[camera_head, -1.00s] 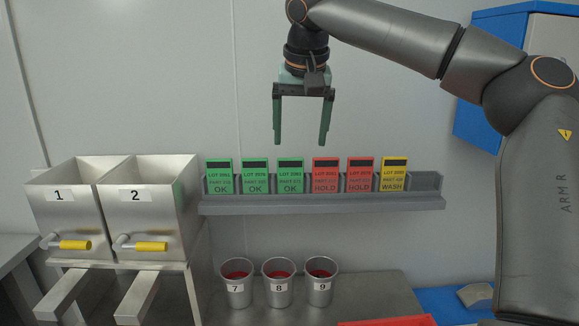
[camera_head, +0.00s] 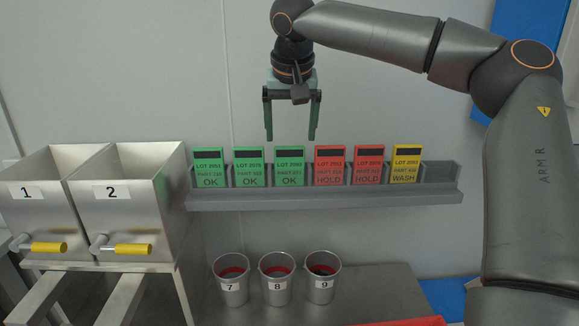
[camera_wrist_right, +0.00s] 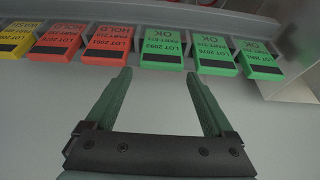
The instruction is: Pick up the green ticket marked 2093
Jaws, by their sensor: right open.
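The green ticket marked 2093 (camera_head: 289,167) stands in the grey rack, third from the left, just left of the red tickets. It also shows in the right wrist view (camera_wrist_right: 163,45), upside down, beyond and between the fingertips. My right gripper (camera_head: 290,138) is open and empty, fingers pointing down, a little above this ticket in the head view. In the right wrist view the two fingertips (camera_wrist_right: 157,73) are spread wide and appear apart from the ticket. My left gripper is not in view.
Two other green tickets (camera_head: 249,167) stand to its left. Red tickets (camera_head: 329,167) and a yellow ticket (camera_head: 405,165) stand to its right. The rack (camera_head: 400,196) has an empty slot at its right end. Metal hoppers (camera_head: 125,205) stand left; numbered cups (camera_head: 277,290) stand below.

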